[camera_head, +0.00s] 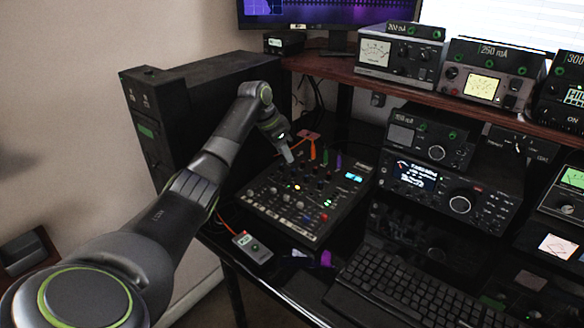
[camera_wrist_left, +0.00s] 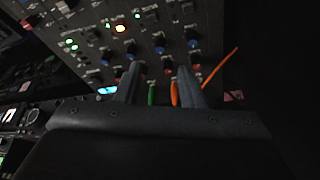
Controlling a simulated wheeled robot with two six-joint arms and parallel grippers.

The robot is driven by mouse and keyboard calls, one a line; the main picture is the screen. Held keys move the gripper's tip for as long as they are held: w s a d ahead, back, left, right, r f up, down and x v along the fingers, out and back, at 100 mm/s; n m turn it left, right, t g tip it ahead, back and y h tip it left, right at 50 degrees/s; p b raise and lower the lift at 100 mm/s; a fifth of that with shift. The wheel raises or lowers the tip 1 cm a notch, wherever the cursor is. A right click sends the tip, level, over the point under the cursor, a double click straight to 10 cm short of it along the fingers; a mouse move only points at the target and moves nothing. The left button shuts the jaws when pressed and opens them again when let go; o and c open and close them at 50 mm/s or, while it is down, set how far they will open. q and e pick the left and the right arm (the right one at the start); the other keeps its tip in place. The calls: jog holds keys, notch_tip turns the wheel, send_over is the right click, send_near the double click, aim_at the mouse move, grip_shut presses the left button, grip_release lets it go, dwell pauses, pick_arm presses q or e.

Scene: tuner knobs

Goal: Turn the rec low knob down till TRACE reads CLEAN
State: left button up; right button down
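The black mixer panel (camera_head: 262,207) with rows of small knobs, lit buttons and a small cyan display (camera_head: 353,177) lies on the desk. Its labels and display text are too small to read, so I cannot tell which knob is rec low or what TRACE reads. My left gripper (camera_head: 288,152) points down at the panel's back left part. In the left wrist view its two fingers (camera_wrist_left: 157,72) stand apart over a row of blue-capped and red-capped knobs, with a gap between them. Whether a fingertip touches a knob is unclear. My right gripper is not in view.
Orange, green and purple plugs (camera_head: 325,155) stand up at the panel's back edge, close to my left gripper. A black cabinet (camera_head: 150,130) is behind my left arm. A keyboard (camera_head: 410,290) and a small grey box (camera_head: 252,248) are in front. Radios and meters (camera_head: 482,75) fill the right.

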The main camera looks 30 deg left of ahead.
aim_at(294, 170)
pick_arm(q)
jog(key=x, duration=0.7)
jog(key=shift+f, duration=0.1)
jog(key=shift+c, duration=0.5)
grip_shut()
